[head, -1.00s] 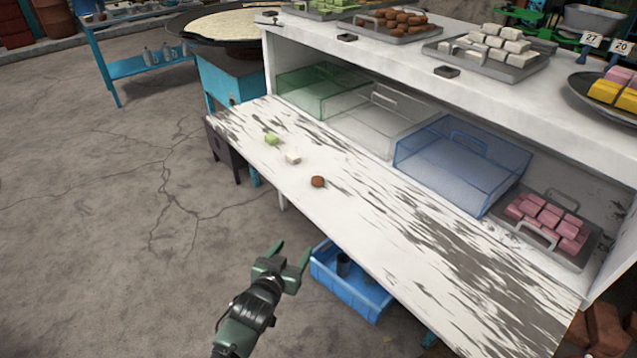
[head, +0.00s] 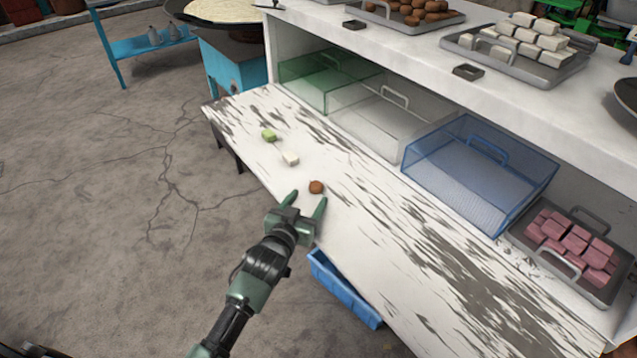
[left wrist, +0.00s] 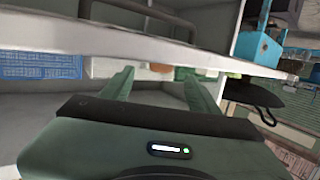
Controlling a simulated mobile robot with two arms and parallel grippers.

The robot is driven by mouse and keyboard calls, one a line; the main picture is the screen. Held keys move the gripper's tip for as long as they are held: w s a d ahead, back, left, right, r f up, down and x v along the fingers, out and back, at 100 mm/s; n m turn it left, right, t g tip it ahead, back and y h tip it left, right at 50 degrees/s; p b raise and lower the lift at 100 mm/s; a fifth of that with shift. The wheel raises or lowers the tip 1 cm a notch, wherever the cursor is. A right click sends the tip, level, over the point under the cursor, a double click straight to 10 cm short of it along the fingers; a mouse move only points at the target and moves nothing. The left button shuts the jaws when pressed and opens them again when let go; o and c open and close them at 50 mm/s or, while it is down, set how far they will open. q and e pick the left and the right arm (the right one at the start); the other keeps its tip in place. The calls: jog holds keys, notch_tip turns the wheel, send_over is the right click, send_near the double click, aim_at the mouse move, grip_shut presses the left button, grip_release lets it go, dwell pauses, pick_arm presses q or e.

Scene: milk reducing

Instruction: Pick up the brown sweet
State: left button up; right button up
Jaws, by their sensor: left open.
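The brown sweet (head: 316,187), small and roundish, lies on the worn white lower counter (head: 345,235) in the head view. My left gripper (head: 307,200) is open and empty, its fingertips just short of the sweet on the near side. In the left wrist view, the two green fingers (left wrist: 161,88) stand apart, and a small brown shape (left wrist: 160,67), which looks like the sweet, shows between them beyond the counter edge. My right gripper is not in view.
A white sweet (head: 290,159) and a green sweet (head: 269,135) lie farther left on the counter. Green (head: 322,88), clear (head: 372,122) and blue (head: 470,180) bins stand behind. A tray of pink sweets (head: 545,262) is at right. An upper shelf (head: 590,100) overhangs the back.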

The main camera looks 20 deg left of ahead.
aim_at(314, 188)
pick_arm(q)
jog(key=shift+x, duration=0.85)
jog(key=x, duration=0.3)
jog(key=shift+w, duration=0.55)
grip_shut()
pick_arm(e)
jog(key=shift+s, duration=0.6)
pick_arm(q)
jog(key=shift+r, duration=0.15)
